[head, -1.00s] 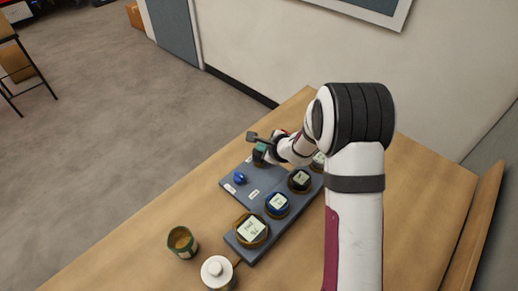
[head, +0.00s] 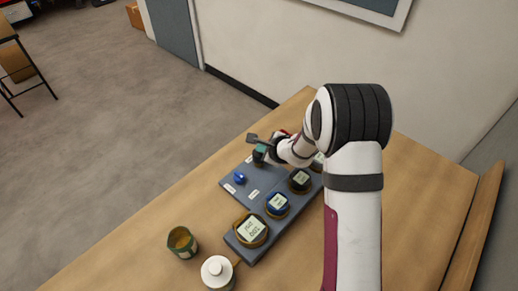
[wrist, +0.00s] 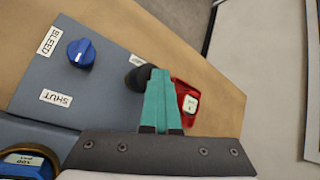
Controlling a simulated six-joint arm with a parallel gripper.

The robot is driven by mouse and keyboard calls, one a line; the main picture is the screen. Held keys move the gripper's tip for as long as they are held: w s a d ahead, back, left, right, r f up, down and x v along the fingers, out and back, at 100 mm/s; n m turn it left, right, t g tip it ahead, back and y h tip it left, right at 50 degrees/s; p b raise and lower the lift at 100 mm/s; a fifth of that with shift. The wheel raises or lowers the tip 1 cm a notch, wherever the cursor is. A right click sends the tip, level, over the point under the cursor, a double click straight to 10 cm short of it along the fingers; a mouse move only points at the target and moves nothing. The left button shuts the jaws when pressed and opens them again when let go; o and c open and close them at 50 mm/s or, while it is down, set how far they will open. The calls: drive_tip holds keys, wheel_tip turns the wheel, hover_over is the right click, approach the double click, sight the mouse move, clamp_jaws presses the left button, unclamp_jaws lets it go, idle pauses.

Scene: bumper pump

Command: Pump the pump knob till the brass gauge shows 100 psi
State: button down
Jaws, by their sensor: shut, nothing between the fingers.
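The black pump knob (wrist: 137,78) stands on the grey panel (wrist: 95,85), partly hidden behind my gripper. My gripper (wrist: 156,73) is shut and empty, its teal fingertips at the knob; I cannot tell whether they touch it. In the head view my gripper (head: 262,147) is over the dark knob (head: 259,158) at the panel's far edge. The large brass gauge (head: 252,230) is at the panel's near end, its pale face upside down and seeming to read 100 psi. A blue-faced gauge (wrist: 30,163) in the wrist view also seems to read 100 psi.
A blue bleed knob (wrist: 81,53) sits between BLEED and SHUT labels. A blue gauge (head: 277,204) and a black gauge (head: 299,180) line the panel. A green cup (head: 182,242) and a white-topped container (head: 217,271) stand at the near left. The right tabletop is clear.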

drive_tip(key=shift+r, duration=1.25)
drive_tip(key=shift+r, duration=2.5)
